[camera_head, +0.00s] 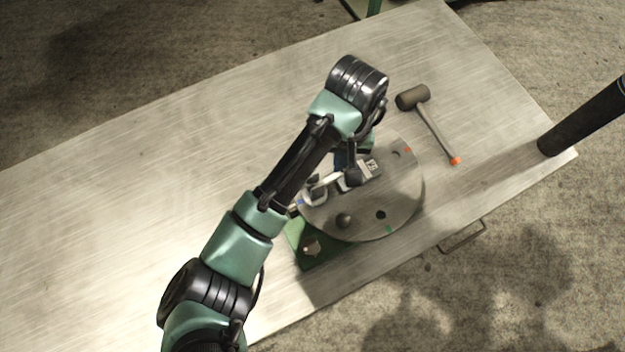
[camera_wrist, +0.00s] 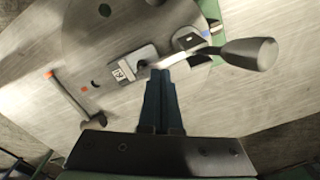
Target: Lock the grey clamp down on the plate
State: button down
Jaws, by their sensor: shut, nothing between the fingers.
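The grey clamp sits on the round steel plate. Its metal body and bar show in the head view (camera_head: 316,192) and in the wrist view (camera_wrist: 188,40). Its dark lever grip (camera_wrist: 250,53) looks large in the wrist view, so it seems raised towards the camera. The round plate (camera_head: 400,195) also shows in the wrist view (camera_wrist: 85,30). My gripper (camera_wrist: 160,76) is shut and empty, its blue fingertips over the clamp's bar in the picture. I cannot tell whether they touch it. In the head view my arm partly hides the gripper.
A small labelled block (camera_wrist: 124,70) lies near the bar's end. The plate sits on a green base (camera_head: 308,247). A mallet (camera_head: 413,97) lies beyond it. The table's left part (camera_head: 120,200) is clear.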

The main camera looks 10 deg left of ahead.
notch_tip(320, 180, up, 7)
jog(key=p, duration=0.6)
jog(key=shift+p, duration=0.3)
jog(key=shift+f, duration=0.1)
